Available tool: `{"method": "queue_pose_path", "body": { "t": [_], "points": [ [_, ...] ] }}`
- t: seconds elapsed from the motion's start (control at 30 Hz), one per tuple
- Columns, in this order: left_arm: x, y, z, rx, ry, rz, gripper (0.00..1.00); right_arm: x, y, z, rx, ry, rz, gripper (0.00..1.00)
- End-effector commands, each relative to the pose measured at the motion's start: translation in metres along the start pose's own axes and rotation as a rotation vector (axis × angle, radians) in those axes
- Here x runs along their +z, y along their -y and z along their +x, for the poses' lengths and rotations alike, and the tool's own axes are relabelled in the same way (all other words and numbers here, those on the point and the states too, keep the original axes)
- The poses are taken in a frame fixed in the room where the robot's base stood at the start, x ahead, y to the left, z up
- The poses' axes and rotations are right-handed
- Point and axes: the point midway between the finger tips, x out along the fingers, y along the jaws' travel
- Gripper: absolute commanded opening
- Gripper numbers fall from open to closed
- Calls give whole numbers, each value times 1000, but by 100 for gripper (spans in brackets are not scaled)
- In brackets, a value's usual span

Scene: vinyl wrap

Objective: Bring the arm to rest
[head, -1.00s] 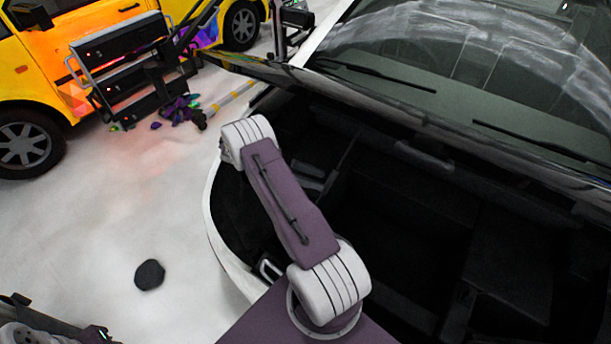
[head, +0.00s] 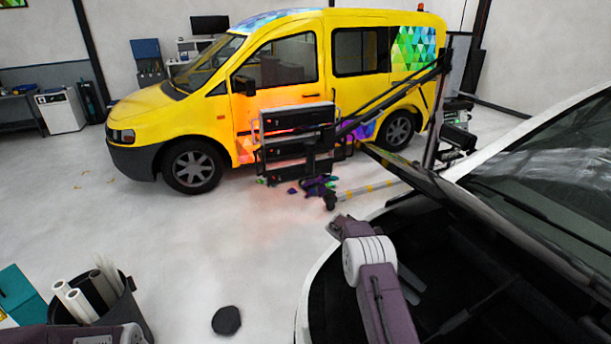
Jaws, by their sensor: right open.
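My right arm (head: 385,305) comes up from the bottom, right of centre, as a purple link with a white ringed joint, over the open front of the white car (head: 312,300). My right gripper (head: 347,226) shows only as a small dark part past that joint, near the car's front edge. It is open, and nothing shows held in it. My left gripper is not in view; a purple part of my body shows at the bottom left corner.
A yellow van (head: 225,120) with coloured wrap stands behind, a black tool unit (head: 290,140) before it. A bin (head: 125,305) with white rolls stands at the lower left. A dark disc (head: 226,320) lies on the floor.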

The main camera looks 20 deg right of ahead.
Motion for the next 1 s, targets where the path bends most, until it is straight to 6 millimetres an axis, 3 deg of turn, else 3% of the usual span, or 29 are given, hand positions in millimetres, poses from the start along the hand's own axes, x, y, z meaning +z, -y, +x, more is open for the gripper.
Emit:
{"method": "queue_pose_path", "body": {
  "t": [0.07,0.17,0.27,0.37,0.47,0.57,0.73,0.83,1.0],
  "points": [
    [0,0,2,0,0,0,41,3,1,-7,18,-11,9,41],
    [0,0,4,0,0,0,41,30,5,-31,74,-71,62,41],
    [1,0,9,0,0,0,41,63,32,-45,112,-126,56,41],
    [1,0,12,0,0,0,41,67,64,-46,171,-252,22,41],
    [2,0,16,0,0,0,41,46,102,-39,222,-453,28,41],
    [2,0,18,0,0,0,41,6,147,-28,215,-693,84,41],
    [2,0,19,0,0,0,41,-69,216,-12,17,-1084,319,41],
    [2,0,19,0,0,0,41,-100,230,-10,-142,-1212,498,41],
    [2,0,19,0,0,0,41,-110,214,-40,-239,-1368,685,41]
  ]
}}
